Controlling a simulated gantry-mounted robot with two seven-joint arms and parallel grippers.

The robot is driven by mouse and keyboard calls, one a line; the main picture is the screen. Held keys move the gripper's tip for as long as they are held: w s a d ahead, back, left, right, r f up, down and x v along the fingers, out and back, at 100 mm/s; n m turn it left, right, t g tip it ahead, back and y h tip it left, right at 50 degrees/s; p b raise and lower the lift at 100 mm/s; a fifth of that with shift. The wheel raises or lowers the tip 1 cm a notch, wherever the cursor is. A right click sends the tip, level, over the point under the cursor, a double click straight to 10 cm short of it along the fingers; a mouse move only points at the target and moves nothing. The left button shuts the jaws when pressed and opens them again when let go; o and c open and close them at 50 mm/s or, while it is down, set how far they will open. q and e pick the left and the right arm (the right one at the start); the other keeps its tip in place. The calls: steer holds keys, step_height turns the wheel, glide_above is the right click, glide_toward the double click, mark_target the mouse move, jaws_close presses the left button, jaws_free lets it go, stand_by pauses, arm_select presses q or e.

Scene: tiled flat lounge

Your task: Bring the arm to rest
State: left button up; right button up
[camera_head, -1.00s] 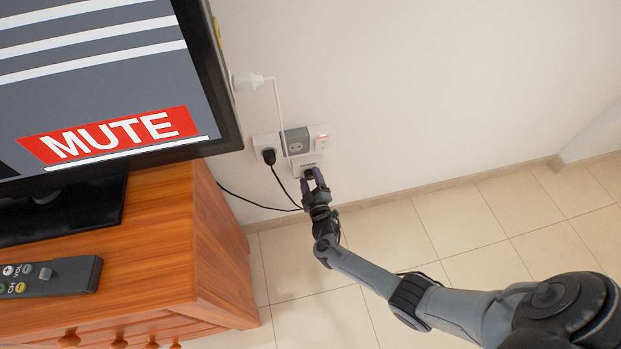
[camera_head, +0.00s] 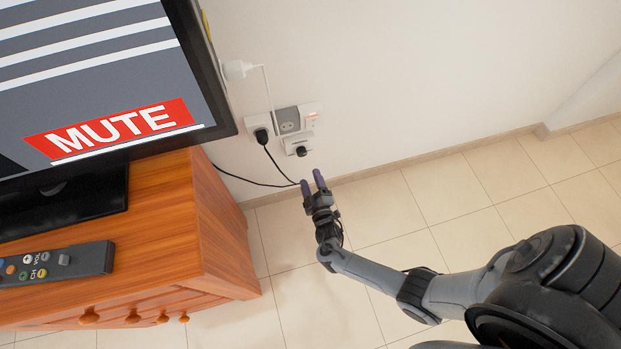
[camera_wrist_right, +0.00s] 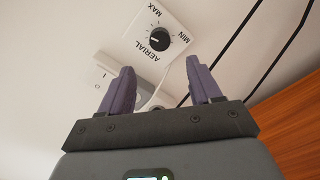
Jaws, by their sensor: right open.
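My right gripper (camera_head: 312,182) is open and empty, in front of the wall and below the wall fittings. Its two purple fingers stand apart in the right wrist view (camera_wrist_right: 160,88). A black knob (camera_head: 301,151) sits on a white plate just beyond the fingertips, with a gap between. In the right wrist view the knob (camera_wrist_right: 160,39) is on a plate marked AERIAL, MIN and MAX. My right arm reaches in from the lower right. My left gripper is in neither view.
A television (camera_head: 215,75) showing MUTE stands on a wooden cabinet (camera_head: 225,220). A remote control (camera_head: 60,262) lies on the cabinet. Cables hang near the gripper. The tiled floor (camera_head: 480,190) at right is clear.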

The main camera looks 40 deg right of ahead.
steer(key=s+r+m+g+y+p, duration=0.1)
steer(key=s+r+g+p, duration=0.1)
steer(key=s+r+p, duration=0.9)
steer(key=s+a+r+m+g+y+p, duration=0.1)
steer(key=a+r+g+y+p, duration=0.2)
steer(key=r, duration=0.6)
steer(key=s+a+r+m+g+y+p, duration=0.1)
steer(key=a+r+g+y+p, duration=0.25)
steer(key=r, duration=0.55)
steer(key=s+a+r+g+p, duration=0.3)
steer(key=s+a+r+g, duration=0.1)
steer(key=s+r, duration=0.45)
step_height(320, 180, up, 36)
steer(key=p, duration=3.6)
steer(key=shift+s+f+p, duration=0.2)
steer(key=shift+s+p, duration=0.1)
